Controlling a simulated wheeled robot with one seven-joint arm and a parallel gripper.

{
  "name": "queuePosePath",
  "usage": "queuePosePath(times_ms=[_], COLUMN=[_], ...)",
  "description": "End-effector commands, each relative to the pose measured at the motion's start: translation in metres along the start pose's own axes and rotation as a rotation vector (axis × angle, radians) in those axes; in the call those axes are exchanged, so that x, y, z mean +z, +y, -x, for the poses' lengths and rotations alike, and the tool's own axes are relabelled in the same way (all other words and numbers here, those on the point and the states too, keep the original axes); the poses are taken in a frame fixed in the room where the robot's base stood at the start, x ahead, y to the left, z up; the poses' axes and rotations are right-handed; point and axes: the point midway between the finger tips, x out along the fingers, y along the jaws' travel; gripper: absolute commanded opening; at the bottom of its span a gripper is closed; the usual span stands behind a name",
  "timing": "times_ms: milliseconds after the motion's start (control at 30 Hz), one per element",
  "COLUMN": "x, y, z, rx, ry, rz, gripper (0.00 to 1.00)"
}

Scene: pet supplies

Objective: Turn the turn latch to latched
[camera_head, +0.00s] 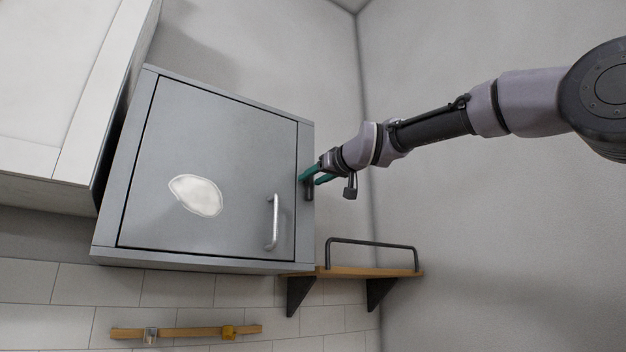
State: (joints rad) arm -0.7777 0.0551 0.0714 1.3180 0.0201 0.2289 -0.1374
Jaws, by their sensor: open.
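A grey wall cabinet (128,190) has its door (215,135) closed in the head view. A small dark turn latch (309,190) sits on the cabinet's right frame, beside the door edge. My gripper (306,179) reaches in from the right, and its teal fingers are at the latch. The fingers look open, one above the other. They partly cover the latch, so its exact angle and whether they touch it cannot be told.
The door has a silver bar handle (272,222) and a pale patch (196,195). A wooden shelf (370,271) with a dark rail is below right. A white cabinet (45,85) adjoins at left. A wooden strip (190,332) with small fittings is below. The right wall is bare.

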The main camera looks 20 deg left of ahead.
Motion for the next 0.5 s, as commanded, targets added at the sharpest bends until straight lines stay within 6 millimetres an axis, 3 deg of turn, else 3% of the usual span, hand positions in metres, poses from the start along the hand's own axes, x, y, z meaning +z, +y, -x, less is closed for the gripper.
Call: queuePosePath(times_ms=[333,467,500], x=[0.0004,0.0004,0.0003], y=[-0.0001,-0.0002,-0.0002], z=[-0.0044,-0.0043,-0.0043], rx=[0.000,0.000,0.000], ry=[-0.001,0.000,0.000], rz=[0.000,0.000,0.000], gripper=[0.53,0.03,0.00])
